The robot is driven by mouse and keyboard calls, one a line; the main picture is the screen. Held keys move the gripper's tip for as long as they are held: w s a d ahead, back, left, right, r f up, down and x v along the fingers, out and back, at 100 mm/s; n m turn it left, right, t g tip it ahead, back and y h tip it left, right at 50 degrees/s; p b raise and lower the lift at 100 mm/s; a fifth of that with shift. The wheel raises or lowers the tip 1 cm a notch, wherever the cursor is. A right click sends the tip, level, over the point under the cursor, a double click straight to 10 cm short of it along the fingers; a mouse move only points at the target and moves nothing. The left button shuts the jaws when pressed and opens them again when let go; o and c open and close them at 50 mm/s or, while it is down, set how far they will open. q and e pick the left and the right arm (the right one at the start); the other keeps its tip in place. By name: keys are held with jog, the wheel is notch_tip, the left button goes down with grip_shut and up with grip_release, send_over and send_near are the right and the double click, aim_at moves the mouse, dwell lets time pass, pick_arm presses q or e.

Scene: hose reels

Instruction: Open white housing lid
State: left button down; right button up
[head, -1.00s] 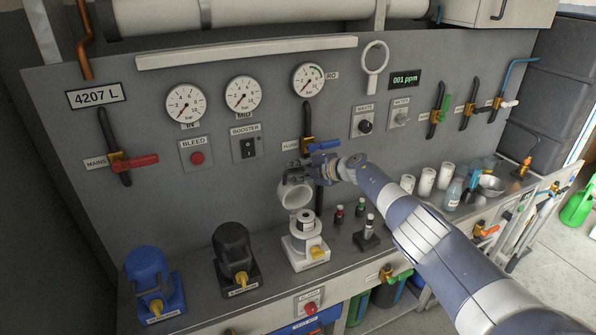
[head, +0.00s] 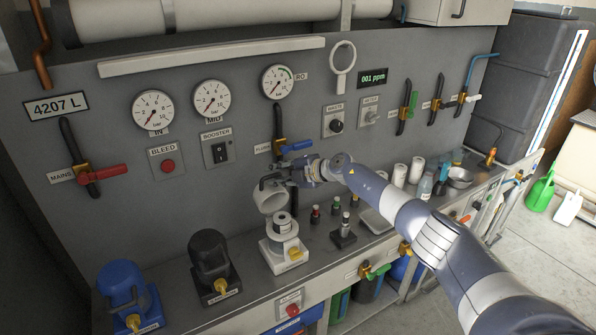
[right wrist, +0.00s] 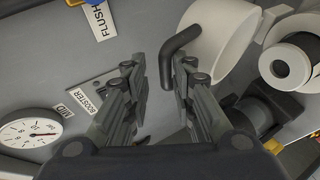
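The white housing (head: 284,256) stands on the bench with a white cartridge (head: 281,226) upright in it. Its white lid (head: 271,199) is swung up and back, tilted above and behind the cartridge; the lid also shows in the right wrist view (right wrist: 226,38) with its black handle (right wrist: 178,42). My right gripper (right wrist: 163,68) is at the lid. Its two fingers are apart, and the handle's end lies between or just beyond the fingertips; I cannot tell if they touch. My left gripper is not in view.
A black housing (head: 211,262) and a blue housing (head: 126,293) stand left of the white one. Small bottles (head: 336,206) and a tray (head: 376,221) lie to its right. The panel with gauges (head: 212,100) and the blue-handled flush valve (head: 297,146) is close behind my gripper.

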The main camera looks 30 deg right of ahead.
jog(key=v, duration=0.8)
jog(key=shift+w+d, duration=0.25)
jog(key=shift+d, duration=0.15)
jog(key=shift+d+r, duration=0.1)
jog(key=shift+d, duration=0.05)
